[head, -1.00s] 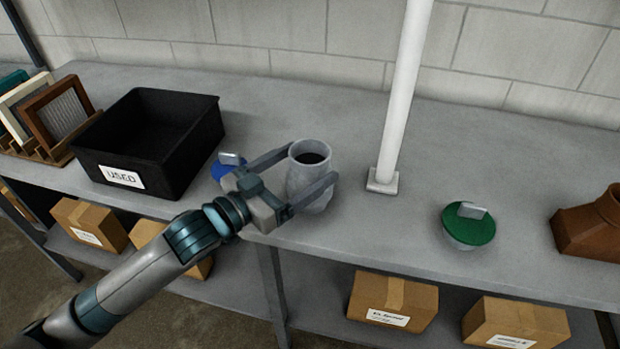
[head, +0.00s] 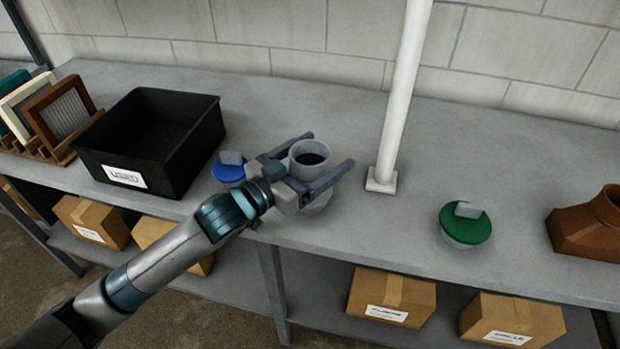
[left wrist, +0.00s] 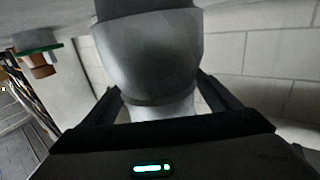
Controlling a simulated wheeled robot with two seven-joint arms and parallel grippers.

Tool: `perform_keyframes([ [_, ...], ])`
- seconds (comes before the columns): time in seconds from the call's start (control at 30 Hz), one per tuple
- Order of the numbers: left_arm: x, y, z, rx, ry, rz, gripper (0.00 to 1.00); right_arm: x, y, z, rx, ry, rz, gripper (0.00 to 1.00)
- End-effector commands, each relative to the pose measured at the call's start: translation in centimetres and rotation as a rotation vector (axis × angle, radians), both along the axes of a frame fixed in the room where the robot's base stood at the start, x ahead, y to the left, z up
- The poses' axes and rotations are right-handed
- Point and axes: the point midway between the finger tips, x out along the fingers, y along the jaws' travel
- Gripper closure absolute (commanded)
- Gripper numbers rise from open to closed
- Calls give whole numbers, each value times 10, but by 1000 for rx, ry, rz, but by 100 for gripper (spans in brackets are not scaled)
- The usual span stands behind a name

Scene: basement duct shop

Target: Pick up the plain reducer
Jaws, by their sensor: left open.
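The plain reducer (head: 311,156) is a grey, hollow, round piece standing upright on the grey bench, left of the white post. My left gripper (head: 331,156) is open, with one finger on the far side of the reducer and one on the near side. The near finger hides part of its lower body. In the left wrist view the reducer (left wrist: 150,62) fills the middle, between the two dark fingers. I cannot tell whether the fingers touch it. My right gripper is not in view.
A blue-topped piece (head: 229,168) sits just left of my gripper. A black bin (head: 126,176) labelled USED stands farther left. The white post (head: 398,100) rises close to the right. A green-topped piece (head: 466,225) and a brown duct piece (head: 583,228) stand farther right.

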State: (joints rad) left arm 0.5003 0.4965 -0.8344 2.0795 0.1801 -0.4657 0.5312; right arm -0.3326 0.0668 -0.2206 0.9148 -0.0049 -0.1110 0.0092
Motion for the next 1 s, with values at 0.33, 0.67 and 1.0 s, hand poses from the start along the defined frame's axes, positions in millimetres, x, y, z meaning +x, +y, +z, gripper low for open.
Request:
perform_keyframes([
  [0.33,3,-3,0,0,-1,0,17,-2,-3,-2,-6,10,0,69],
  [0.67,3,-3,0,0,-1,0,46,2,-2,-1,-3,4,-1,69],
  [1.0,3,-3,1,-1,-2,0,81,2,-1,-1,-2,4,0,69],
])
